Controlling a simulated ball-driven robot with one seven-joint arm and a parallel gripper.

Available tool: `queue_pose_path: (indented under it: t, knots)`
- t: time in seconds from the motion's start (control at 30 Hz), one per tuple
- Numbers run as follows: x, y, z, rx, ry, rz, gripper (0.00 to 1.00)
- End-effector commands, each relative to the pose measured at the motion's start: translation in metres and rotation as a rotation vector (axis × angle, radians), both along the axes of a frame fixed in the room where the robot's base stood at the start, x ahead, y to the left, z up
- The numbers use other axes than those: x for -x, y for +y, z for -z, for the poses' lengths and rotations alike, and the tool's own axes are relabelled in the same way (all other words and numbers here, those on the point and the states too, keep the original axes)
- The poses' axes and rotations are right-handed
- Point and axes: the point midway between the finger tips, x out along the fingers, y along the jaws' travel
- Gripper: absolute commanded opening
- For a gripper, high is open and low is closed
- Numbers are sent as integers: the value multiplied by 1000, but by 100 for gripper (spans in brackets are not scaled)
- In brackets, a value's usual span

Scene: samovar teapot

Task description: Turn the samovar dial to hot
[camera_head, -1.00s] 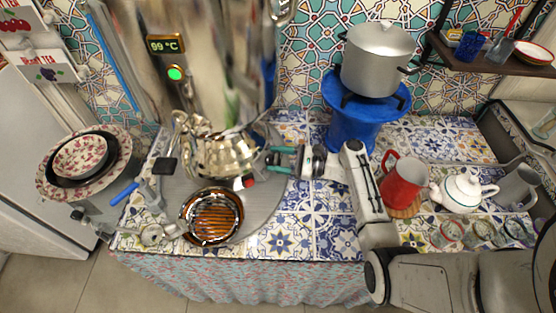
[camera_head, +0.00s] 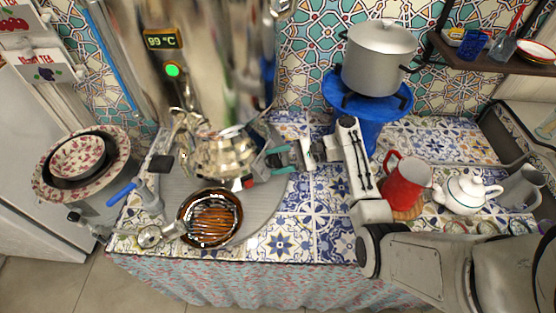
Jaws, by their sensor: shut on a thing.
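The samovar (camera_head: 215,60) is the tall mirror-like body at the back left. Its display (camera_head: 161,40) reads 99 °C, with a lit green light (camera_head: 172,70) below. A shiny silver teapot-like part (camera_head: 225,153) shows low on its front. A small dark dial with a red mark (camera_head: 247,183) shows at its lower right. My gripper (camera_head: 264,163), with teal fingers, reaches in from the right and is shut at the dial. The fingers hide most of the held part, and I cannot read the dial's setting.
A blue stand (camera_head: 368,128) bears a grey pot (camera_head: 378,60) behind my arm. A red pitcher (camera_head: 404,186) and a white teapot (camera_head: 464,192) stand at the right. Patterned tiles in front are clear.

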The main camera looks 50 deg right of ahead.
Motion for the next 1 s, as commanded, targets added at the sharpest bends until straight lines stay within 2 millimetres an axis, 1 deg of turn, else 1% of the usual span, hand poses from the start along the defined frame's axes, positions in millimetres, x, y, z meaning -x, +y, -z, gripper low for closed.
queue_pose_path:
  t: [0.37,0.4,0.6,0.87,1.0]
  knots:
    - [0,0,1,3,1,-3,23]
    - [0,0,1,3,1,-3,56]
    - [0,0,0,3,0,-3,74]
    - [0,0,0,-3,2,2,74]
    - [1,0,1,-68,16,54,74]
